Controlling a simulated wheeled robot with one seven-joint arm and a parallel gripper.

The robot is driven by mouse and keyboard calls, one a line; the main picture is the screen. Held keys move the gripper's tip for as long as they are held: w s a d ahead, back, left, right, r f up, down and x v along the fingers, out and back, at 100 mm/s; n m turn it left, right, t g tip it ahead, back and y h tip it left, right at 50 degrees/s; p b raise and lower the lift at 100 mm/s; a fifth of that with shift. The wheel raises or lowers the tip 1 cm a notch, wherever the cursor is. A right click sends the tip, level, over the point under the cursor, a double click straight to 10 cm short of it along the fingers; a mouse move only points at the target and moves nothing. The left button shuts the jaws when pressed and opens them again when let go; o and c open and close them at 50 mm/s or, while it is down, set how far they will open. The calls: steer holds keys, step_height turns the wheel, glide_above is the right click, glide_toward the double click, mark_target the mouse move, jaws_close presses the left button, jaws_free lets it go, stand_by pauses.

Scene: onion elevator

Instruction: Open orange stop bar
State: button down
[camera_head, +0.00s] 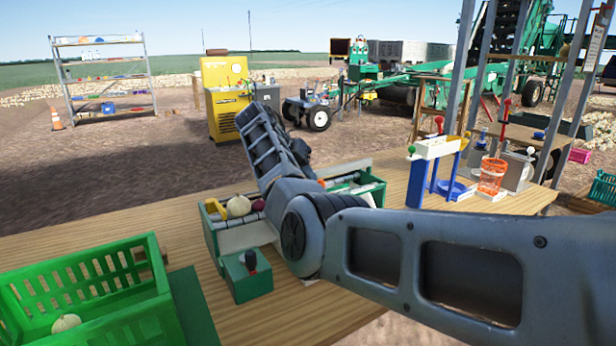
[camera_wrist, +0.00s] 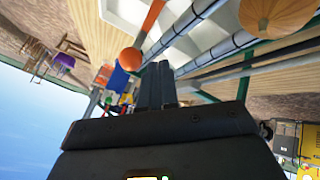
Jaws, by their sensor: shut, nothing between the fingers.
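The orange stop bar (camera_wrist: 150,16) shows in the wrist view as an orange rod with an orange ball (camera_wrist: 130,57) at its near end, beside a white panel. My gripper (camera_wrist: 157,66) is shut and empty, its dark fingers pointing up the picture. The fingertips are just right of the ball in the picture; I cannot tell if they touch it. In the head view only a small orange piece (camera_head: 322,183) shows past my arm, possibly the bar's end. My arm hides my gripper there.
A green onion box (camera_head: 210,232) and a small green switch box (camera_head: 249,276) are close to my arm. A green crate (camera_head: 95,290) stands at left. Blue-legged stands (camera_head: 417,183) are at right.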

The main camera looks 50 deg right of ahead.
steer(key=v, duration=0.7)
steer(key=shift+a+r+b, duration=0.2)
steer(key=shift+r+b, duration=0.1)
steer(key=shift+b, duration=0.05)
